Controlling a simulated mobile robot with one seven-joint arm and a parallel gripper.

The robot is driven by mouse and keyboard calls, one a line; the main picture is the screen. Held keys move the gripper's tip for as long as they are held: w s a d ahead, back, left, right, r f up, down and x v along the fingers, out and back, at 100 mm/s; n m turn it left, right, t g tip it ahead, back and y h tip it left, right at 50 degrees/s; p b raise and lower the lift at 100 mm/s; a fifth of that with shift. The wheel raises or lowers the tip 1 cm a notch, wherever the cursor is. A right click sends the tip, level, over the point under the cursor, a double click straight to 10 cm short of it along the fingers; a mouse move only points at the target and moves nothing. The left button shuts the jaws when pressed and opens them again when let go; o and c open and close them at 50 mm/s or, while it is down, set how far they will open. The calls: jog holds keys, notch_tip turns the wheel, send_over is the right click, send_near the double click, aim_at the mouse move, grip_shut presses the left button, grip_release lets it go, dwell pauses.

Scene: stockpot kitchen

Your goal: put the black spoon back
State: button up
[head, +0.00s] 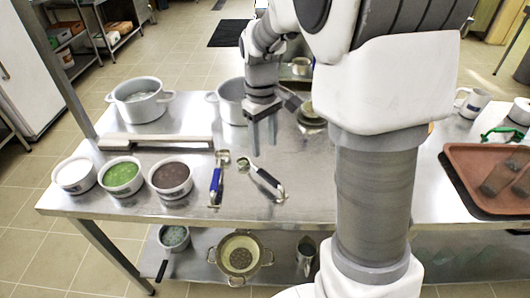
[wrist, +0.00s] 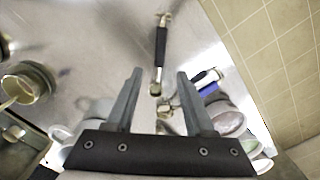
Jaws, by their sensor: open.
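The black spoon (head: 268,181) lies on the steel table, with its black handle pointing toward the near right and its small metal bowl at the far left end. It also shows in the wrist view (wrist: 161,45), its handle running up the picture between and beyond my fingers. My gripper (head: 264,140) is open, fingers pointing down, above the table behind the spoon. In the wrist view nothing is between the fingertips (wrist: 158,78) in grip; the gripper body hides part of the table below.
A blue-handled spoon (head: 216,182) lies left of the black one. Three bowls (head: 122,177) stand in a row farther left, with a long bar (head: 155,142) behind them. Two pots (head: 140,100) stand at the back. A brown tray (head: 470,165) is at right, beyond my arm.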

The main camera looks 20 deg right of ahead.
jog(key=s+r+m+t, duration=0.2)
jog(key=s+r, duration=0.3)
jog(key=s, duration=0.4)
jog(key=s+r+m+t, duration=0.3)
jog(key=s+r, duration=0.3)
jog(key=s, duration=0.4)
jog(key=shift+a+t, duration=0.35)
jog(key=shift+t, duration=0.25)
jog(key=shift+s, duration=0.1)
notch_tip(320, 180, up, 4)
jog(key=p, duration=0.4)
jog(key=shift+r, duration=0.1)
